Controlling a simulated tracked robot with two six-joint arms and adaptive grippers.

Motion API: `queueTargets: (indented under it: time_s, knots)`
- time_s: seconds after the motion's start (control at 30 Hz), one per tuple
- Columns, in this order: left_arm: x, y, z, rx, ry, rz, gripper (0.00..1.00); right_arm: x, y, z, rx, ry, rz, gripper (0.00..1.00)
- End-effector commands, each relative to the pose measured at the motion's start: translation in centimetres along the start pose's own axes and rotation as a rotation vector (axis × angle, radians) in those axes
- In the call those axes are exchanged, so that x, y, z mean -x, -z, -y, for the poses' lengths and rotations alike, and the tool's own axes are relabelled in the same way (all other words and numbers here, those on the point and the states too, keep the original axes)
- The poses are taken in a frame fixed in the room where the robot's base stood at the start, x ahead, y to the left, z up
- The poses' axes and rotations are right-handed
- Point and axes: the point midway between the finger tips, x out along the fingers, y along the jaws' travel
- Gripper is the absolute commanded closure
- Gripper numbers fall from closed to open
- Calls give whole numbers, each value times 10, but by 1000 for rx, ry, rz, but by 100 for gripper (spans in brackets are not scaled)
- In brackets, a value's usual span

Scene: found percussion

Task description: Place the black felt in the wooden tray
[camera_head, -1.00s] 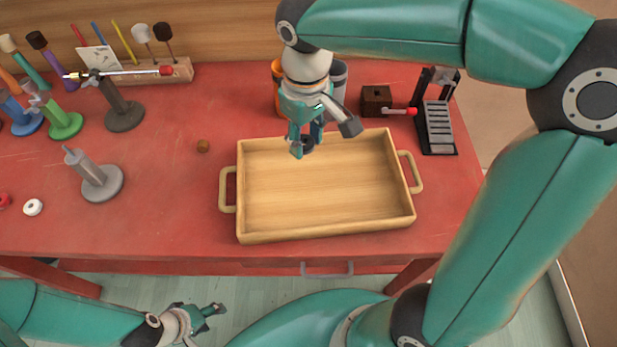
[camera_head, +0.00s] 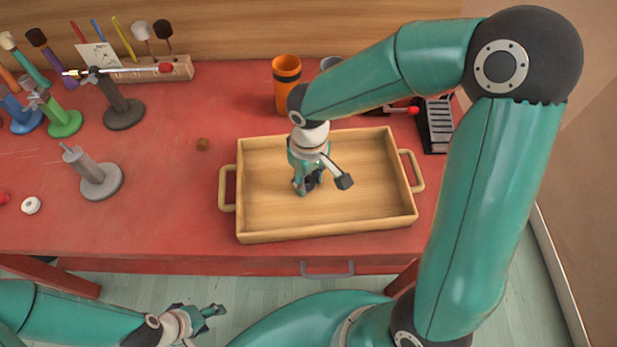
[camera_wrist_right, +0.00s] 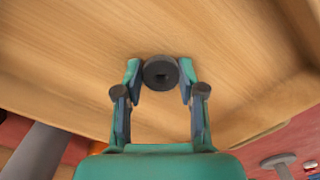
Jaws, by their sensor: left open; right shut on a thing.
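The black felt (camera_wrist_right: 161,72) is a dark round disc with a small centre hole. My right gripper (camera_wrist_right: 160,75) is shut on it, with a fingertip on either side, in the right wrist view. In the head view my right gripper (camera_head: 307,185) is over the left-middle part of the wooden tray (camera_head: 365,213). The felt is mostly hidden there by the fingers. I cannot tell whether it touches the tray floor. The tray is otherwise empty. My left gripper (camera_head: 202,318) is open and empty in front of the table, low at the bottom.
A grey stand (camera_head: 97,182), a dark stand (camera_head: 122,112) and a white ring (camera_head: 31,206) are further left. An orange cup (camera_head: 287,82) stands behind the tray, and a black rack (camera_head: 436,128) at the back right.

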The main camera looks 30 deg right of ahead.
Motion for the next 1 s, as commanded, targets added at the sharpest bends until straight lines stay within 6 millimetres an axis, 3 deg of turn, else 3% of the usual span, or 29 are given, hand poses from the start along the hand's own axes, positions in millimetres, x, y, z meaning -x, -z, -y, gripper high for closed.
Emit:
queueTargets:
  time_s: [0.27,0.3,0.43,0.77,1.0]
  knots:
    - [-3,0,1,0,0,0,44,-3,0,0,-1,0,-1,71]
    - [-3,0,1,0,0,0,44,-2,0,0,-1,0,-1,57]
    - [-2,0,1,0,0,0,44,-1,0,0,-1,0,-1,36]
    - [-1,0,0,0,0,0,44,0,0,0,0,0,-1,36]
    - [2,0,-1,0,0,0,44,22,2,0,-2,-2,-6,36]
